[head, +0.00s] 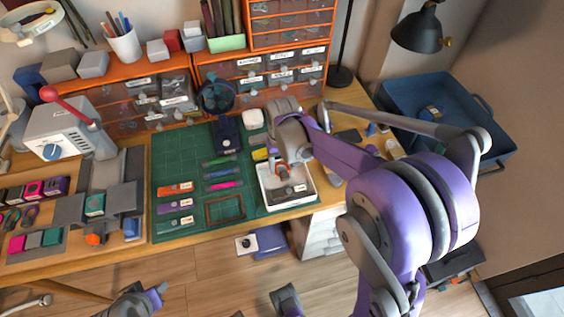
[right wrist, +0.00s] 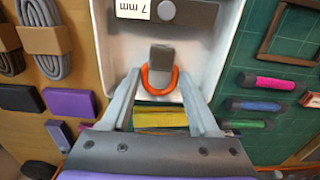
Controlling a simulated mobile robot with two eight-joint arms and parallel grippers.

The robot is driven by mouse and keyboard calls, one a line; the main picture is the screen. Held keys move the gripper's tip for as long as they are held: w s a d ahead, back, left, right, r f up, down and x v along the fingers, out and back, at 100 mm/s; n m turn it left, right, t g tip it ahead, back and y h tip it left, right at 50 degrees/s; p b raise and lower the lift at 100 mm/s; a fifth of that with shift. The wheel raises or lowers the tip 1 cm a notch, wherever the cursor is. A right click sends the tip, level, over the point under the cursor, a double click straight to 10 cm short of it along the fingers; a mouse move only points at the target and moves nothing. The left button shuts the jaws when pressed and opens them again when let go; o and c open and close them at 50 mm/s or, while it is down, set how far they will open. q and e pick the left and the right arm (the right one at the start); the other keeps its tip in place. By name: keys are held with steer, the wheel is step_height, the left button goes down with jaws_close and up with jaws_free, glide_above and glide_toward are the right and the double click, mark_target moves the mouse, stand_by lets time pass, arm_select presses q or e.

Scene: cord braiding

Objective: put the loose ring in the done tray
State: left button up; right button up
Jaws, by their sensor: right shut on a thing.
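The orange ring (right wrist: 158,92) shows as a U-shaped loop in the right wrist view. My right gripper (right wrist: 160,78) is shut on it, with a fingertip at each side. The ring is above the white tray's edge, in front of a dark grey block. In the head view, my right gripper (head: 280,168) is over the white tray (head: 266,196) at the mat's right edge, and the arm hides part of it. The tray also shows in the right wrist view (right wrist: 116,40) and holds a piece labelled "7 mm". My left gripper (head: 140,298) is partly visible at the bottom left; its jaws are unclear.
A green cutting mat (head: 170,150) carries several coloured tubes and a brown frame (head: 225,207). A yellow piece (right wrist: 160,117) lies beside the tray. Orange drawer units (head: 265,75) stand behind. A blue bin (head: 405,90) is at the right.

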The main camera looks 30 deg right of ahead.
steer(key=shift+f, duration=0.5)
steer(key=shift+f+b, duration=0.25)
steer(key=shift+b, duration=0.15)
steer(key=o, duration=1.2)
steer(key=shift+r, duration=0.1)
step_height(320, 180, up, 11)
steer(key=p, duration=0.2)
steer(key=s+a+r+n+t+p, duration=0.1)
steer(key=s+a+r+t+p, duration=0.1)
steer(key=s, duration=0.6)
steer(key=s+a+r+n+t+p, duration=0.1)
steer(key=s+a+r+t+p, duration=0.1)
steer(key=s+a+p, duration=0.3)
steer(key=s+t, duration=0.1)
steer(key=s, duration=0.1)
steer(key=shift+s+n, duration=0.35)
steer(key=shift+n, duration=0.05)
